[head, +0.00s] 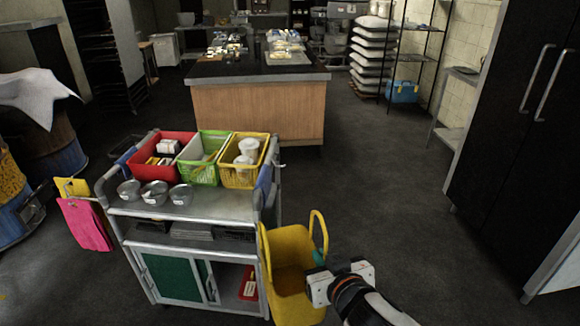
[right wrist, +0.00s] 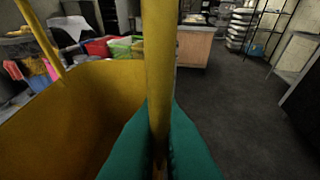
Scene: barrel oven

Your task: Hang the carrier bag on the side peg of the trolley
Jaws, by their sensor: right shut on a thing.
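The yellow carrier bag (head: 289,282) hangs open-mouthed at the right side of the trolley (head: 205,204) in the head view. Its two handles stand up as loops. My right gripper (head: 318,257) is shut on the handle on the bag's right side; in the right wrist view the teal fingertips (right wrist: 160,150) close around the yellow strap, with the bag (right wrist: 75,105) to the left. The bag overlaps the trolley's right edge, and I cannot tell whether it touches. My left gripper is not in view.
Red, green and yellow baskets (head: 243,176) and several metal bowls (head: 154,193) stand on the trolley. A counter (head: 258,110) stands behind, and dark cabinets (head: 510,130) at right. The floor between is clear.

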